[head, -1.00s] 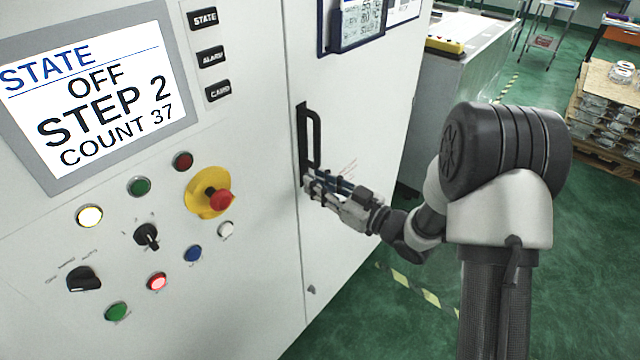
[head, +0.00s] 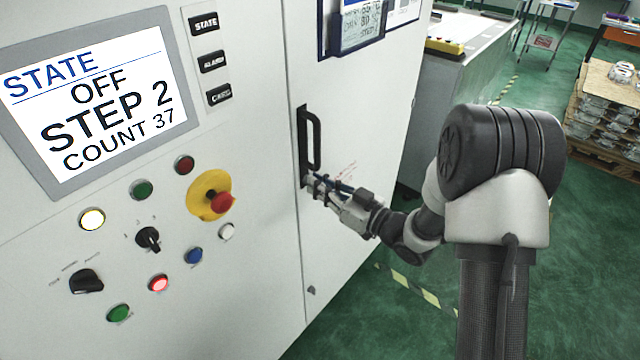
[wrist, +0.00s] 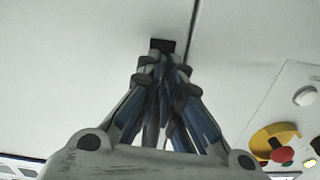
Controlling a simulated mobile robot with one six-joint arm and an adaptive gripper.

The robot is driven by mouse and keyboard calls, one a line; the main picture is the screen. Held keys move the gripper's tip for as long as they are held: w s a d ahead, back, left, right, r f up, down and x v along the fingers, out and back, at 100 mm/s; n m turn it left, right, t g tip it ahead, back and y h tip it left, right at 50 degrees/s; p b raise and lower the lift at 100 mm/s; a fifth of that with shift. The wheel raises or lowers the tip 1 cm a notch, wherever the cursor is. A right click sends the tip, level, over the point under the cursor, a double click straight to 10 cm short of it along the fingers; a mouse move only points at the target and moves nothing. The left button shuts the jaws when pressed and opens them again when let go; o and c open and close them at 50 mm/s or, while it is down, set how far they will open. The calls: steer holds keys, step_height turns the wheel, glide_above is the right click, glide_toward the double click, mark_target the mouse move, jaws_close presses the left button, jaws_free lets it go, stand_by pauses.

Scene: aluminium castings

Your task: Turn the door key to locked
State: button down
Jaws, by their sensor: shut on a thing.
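The pale cabinet door (head: 345,115) is closed and carries a black upright handle (head: 314,140). My gripper (head: 312,186) is at the lower end of this handle, close to the door face. In the wrist view my gripper (wrist: 168,68) has its blue-sided fingers drawn together at a small dark block (wrist: 162,46) on the door, beside the seam. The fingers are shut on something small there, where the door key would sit. The key itself is hidden by the fingertips, so its angle cannot be read.
Left of the seam is a control panel with a screen (head: 95,98) reading OFF, a red emergency stop (head: 221,202) on yellow, and several buttons and selector switches. A document holder (head: 358,28) hangs above the handle. Green floor (head: 400,325) lies open to the right.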

steer(key=m+p, duration=0.6)
steer(key=m, duration=0.4)
steer(key=shift+w+d+m, duration=0.1)
steer(key=shift+m, duration=0.2)
steer(key=shift+f, duration=0.1)
stand_by(0.3)
steer(key=c, duration=1.8)
jaws_free()
steer(key=shift+o, duration=0.2)
steer(key=v, duration=1.2)
